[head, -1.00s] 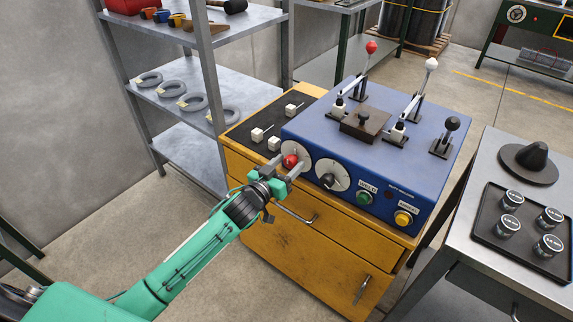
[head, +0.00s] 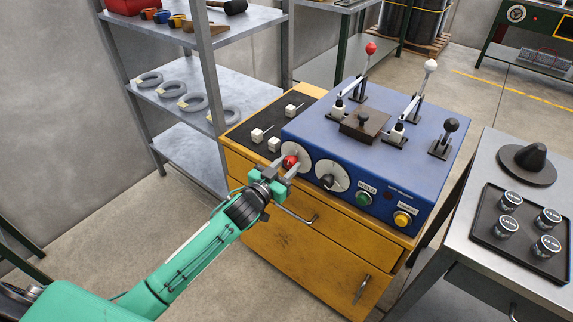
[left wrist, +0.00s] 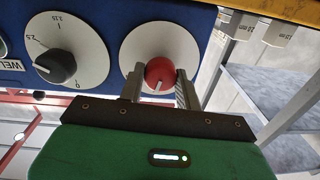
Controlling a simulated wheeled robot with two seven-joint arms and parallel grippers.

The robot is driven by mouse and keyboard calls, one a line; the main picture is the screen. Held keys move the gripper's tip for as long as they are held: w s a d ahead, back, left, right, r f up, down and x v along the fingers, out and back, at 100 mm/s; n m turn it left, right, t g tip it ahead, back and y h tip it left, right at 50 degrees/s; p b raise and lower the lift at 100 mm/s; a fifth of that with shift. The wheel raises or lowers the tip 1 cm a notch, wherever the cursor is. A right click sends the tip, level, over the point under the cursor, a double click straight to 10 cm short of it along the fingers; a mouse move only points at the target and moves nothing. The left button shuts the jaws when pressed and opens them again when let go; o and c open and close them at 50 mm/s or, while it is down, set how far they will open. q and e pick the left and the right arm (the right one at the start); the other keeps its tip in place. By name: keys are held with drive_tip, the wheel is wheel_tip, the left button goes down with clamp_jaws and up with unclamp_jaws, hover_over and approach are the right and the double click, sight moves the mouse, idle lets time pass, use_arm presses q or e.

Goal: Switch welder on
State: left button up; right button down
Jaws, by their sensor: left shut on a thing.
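The welder (head: 400,150) is a blue box on a yellow cabinet. Its front has a red knob (head: 289,162) on a white dial, a black knob (head: 327,181) on a second dial, a green button (head: 363,198) and a yellow button (head: 402,219). My left gripper (head: 282,168) is at the red knob, its fingers closed on either side of it. In the left wrist view the red knob (left wrist: 160,73) sits between the two fingers (left wrist: 158,84), with a pale pointer line toward the gripper. The right gripper does not show.
The yellow cabinet (head: 300,240) has drawers with protruding handles. A metal shelf (head: 185,90) with grey coils stands at left. A steel table (head: 460,240) with a tray of several round tins stands close on the right. Levers rise from the welder's top.

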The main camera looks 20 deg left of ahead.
use_arm(q)
drive_tip(key=shift+m, duration=0.9)
drive_tip(key=m+p, duration=0.1)
drive_tip(key=m, duration=0.1)
drive_tip(key=shift+m, duration=0.9)
drive_tip(key=m, duration=0.3)
drive_tip(key=shift+m, duration=0.3)
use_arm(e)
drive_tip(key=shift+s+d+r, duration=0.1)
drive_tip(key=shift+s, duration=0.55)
use_arm(q)
drive_tip(key=shift+m, duration=0.4)
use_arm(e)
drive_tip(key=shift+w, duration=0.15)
use_arm(q)
drive_tip(key=o, duration=1)
